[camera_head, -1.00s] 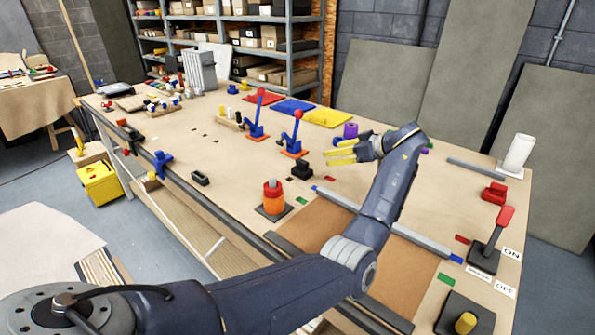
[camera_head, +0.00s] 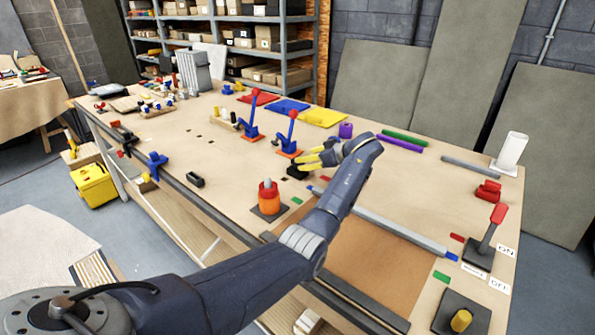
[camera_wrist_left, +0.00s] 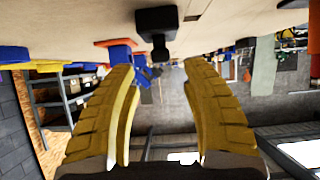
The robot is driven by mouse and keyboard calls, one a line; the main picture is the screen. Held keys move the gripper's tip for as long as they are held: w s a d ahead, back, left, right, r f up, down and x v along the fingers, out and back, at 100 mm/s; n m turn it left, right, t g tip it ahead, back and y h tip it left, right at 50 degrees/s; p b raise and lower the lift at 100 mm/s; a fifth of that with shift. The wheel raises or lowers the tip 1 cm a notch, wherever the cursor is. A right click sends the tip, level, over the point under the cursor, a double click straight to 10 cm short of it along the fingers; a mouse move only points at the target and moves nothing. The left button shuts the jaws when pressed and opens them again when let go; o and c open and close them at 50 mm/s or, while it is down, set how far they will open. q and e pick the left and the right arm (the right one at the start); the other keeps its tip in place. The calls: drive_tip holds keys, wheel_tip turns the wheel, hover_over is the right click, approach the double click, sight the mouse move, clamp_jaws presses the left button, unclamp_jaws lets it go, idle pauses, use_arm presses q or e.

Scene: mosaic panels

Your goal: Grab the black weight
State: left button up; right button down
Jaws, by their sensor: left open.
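The black weight (camera_head: 296,174) sits on the workbench (camera_head: 225,165), just below and partly behind my left gripper's yellow fingers in the head view. In the left wrist view the black weight (camera_wrist_left: 157,19) shows at the top, past the fingertips, with its narrower end pointing down in the picture. My left gripper (camera_head: 300,160) is open and close to the weight. In the left wrist view the gripper (camera_wrist_left: 158,66) has a clear gap between its fingers, with nothing held. I cannot tell whether a finger touches the weight. My right gripper is in neither view.
Blue levers with red knobs (camera_head: 289,140) stand just behind the weight. An orange cylinder (camera_head: 268,197) on a dark base stands in front of it. A purple cylinder (camera_head: 345,130) and a grey rail (camera_head: 400,232) lie to the right. The bench left of the weight is mostly clear.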

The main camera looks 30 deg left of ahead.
use_arm(q)
drive_tip(key=shift+x, duration=2.65)
drive_tip(key=shift+s, duration=0.1)
clamp_jaws()
drive_tip(key=shift+r, duration=0.1)
